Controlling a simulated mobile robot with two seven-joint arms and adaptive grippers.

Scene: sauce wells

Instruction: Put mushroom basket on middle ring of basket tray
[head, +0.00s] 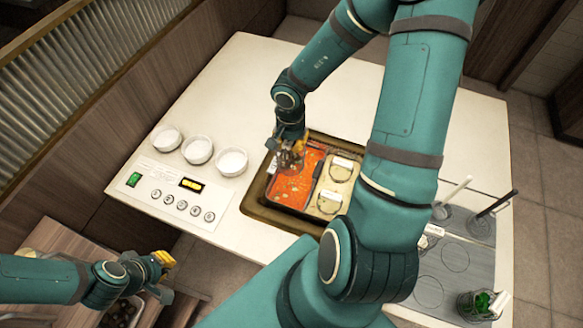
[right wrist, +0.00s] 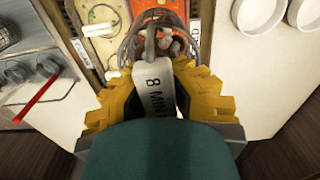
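The mushroom basket (head: 291,158) is a small wire basket at the upper left part of the red soup well. It also shows in the right wrist view (right wrist: 160,32), with pale and brown pieces inside. My right gripper (head: 290,138) is shut on its handle, whose white tag reads "8 MIN" (right wrist: 155,85). I cannot tell whether the basket's bottom touches the soup. The basket tray (head: 470,262) is grey, at the table's right end, with several drawn rings; an empty ring (head: 455,257) shows near its middle. My arm covers part of its left side. My left gripper (head: 168,275) is open and empty at lower left.
The soup pan (head: 262,212) has a red well (head: 290,188) and a cream well (head: 328,187). Three white bowls (head: 199,150) and a control panel (head: 178,192) stand left. Upright white and black handles (head: 497,203) and a basket of greens (head: 480,303) occupy the tray.

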